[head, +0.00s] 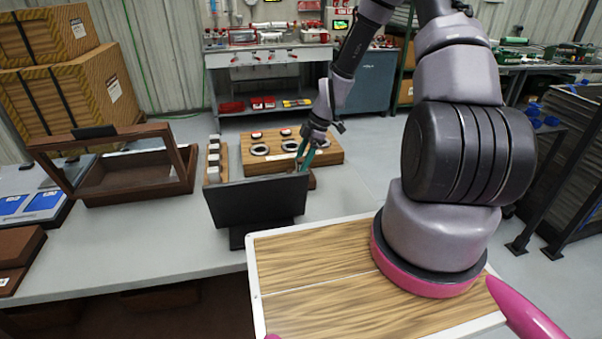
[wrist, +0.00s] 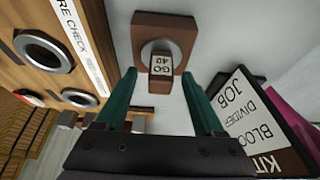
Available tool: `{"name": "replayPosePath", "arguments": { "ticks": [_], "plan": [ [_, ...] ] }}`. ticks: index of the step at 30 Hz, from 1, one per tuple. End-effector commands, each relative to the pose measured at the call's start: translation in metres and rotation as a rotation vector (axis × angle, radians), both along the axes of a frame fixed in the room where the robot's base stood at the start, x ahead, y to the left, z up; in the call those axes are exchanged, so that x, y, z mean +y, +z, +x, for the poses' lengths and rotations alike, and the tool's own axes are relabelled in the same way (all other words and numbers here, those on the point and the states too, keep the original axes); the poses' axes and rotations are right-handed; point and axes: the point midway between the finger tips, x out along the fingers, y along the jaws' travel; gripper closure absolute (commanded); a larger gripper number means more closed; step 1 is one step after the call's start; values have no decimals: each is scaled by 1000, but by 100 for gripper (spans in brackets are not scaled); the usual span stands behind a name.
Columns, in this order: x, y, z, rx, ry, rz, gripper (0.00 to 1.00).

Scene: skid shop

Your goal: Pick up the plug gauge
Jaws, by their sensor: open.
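The plug gauge (wrist: 160,66) shows in the wrist view as a brown handle with a pale label reading "GO 40". It rises from a grey round part on a square brown base (wrist: 182,28). My gripper (wrist: 160,78) is open, with its green fingers on either side of the handle and a gap visible at each side. In the head view my gripper (head: 306,156) points down behind a dark panel. There the gauge is mostly hidden, and only a bit of brown shows beside the panel's right edge.
A wooden board (head: 328,157) with several metal rings stands close behind; it also shows in the wrist view (wrist: 62,72). The dark panel (head: 255,203) stands in front. An open display case (head: 130,185) sits left.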

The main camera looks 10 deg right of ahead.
Motion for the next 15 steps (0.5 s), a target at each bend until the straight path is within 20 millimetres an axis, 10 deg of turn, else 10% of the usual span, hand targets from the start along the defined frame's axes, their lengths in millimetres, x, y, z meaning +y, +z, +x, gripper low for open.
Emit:
{"name": "replayPosePath", "arguments": {
  "ticks": [10,15],
  "plan": [
    [3,-7,0,0,1,-1,34],
    [3,-7,0,0,1,-1,99]
  ]
}}
